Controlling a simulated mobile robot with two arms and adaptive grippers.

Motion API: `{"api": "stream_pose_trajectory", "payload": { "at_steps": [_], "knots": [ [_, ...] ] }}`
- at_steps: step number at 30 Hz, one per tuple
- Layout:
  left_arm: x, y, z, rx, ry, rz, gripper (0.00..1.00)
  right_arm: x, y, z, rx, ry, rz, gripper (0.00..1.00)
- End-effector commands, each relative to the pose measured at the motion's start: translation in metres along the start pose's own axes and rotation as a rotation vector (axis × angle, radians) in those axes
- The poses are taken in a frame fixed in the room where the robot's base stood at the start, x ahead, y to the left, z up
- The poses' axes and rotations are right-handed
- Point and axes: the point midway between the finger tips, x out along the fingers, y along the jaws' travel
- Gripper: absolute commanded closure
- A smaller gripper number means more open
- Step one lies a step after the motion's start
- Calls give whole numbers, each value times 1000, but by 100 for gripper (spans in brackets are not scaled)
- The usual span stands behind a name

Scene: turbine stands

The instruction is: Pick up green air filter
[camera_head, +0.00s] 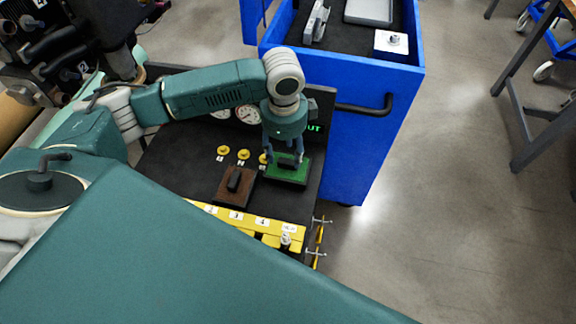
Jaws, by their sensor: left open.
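The green air filter (287,175) is a flat green block with a dark raised handle on top. It lies on the black panel (180,165) of the stand. My left gripper (284,160) points down right over it, with its fingers open on either side of the handle area. I cannot tell whether the fingers touch the filter. The gripper hides part of the filter's top. My right gripper does not show.
A brown block with a dark handle (233,186) lies just left of the green filter. Yellow knobs (223,151) and gauges (248,114) sit behind. A yellow numbered rail (250,222) runs in front. A blue cart (372,130) stands close on the right.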

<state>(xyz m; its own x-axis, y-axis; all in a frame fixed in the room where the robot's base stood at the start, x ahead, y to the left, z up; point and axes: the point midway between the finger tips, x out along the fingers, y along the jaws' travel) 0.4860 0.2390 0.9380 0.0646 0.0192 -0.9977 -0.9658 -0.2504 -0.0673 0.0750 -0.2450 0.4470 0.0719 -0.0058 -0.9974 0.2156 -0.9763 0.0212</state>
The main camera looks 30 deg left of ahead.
Motion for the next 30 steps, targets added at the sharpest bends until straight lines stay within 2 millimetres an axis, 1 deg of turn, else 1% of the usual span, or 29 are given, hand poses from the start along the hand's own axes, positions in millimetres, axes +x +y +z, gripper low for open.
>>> {"api": "stream_pose_trajectory", "payload": {
  "at_steps": [2,5,10,12,15,23,24,29,30],
  "knots": [
    [5,0,0,0,-1,-1,49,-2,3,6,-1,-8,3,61],
    [12,-1,0,-1,-1,0,49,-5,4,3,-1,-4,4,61],
    [36,-5,-1,-1,-2,2,49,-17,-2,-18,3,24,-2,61],
    [47,-5,-1,-1,-1,0,49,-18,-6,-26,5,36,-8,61],
    [56,-5,-1,0,-1,-1,49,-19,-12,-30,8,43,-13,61],
    [59,-5,-2,1,0,-3,49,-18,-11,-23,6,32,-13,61],
    [59,-5,-2,1,0,-3,57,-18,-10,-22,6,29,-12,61],
    [59,-6,-2,0,0,-3,89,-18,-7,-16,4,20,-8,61],
    [59,-6,-2,0,0,-3,97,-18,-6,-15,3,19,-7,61]
  ]
}}
